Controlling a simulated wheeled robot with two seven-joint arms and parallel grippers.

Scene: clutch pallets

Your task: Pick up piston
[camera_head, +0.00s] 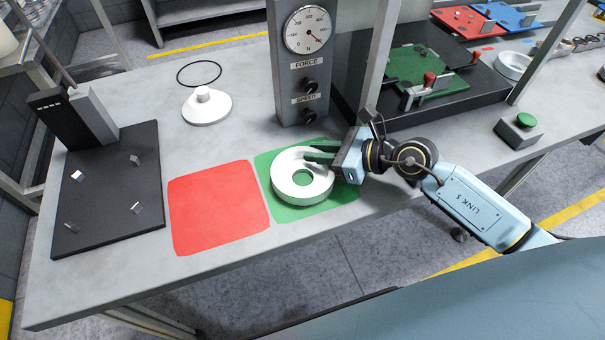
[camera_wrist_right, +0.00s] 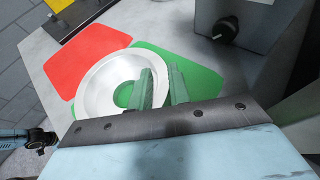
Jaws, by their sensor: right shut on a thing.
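A white ring-shaped part (camera_head: 290,195), which I take to be the piston, is over the green mat (camera_head: 340,196). The mat shows through its central hole. My right gripper (camera_head: 318,152) reaches in from the right and is shut on the ring's rim. The right wrist view shows the green fingers (camera_wrist_right: 161,88) straddling the wall of the white ring (camera_wrist_right: 95,78), one inside and one outside. I cannot tell whether the ring touches the mat. My left gripper is not in view.
A red mat (camera_head: 216,205) lies left of the green one. A white disc with a knob (camera_head: 207,107) and a black O-ring (camera_head: 199,73) lie behind. A gauge column (camera_head: 303,90) stands close behind the gripper. A black fixture plate (camera_head: 105,185) is at left.

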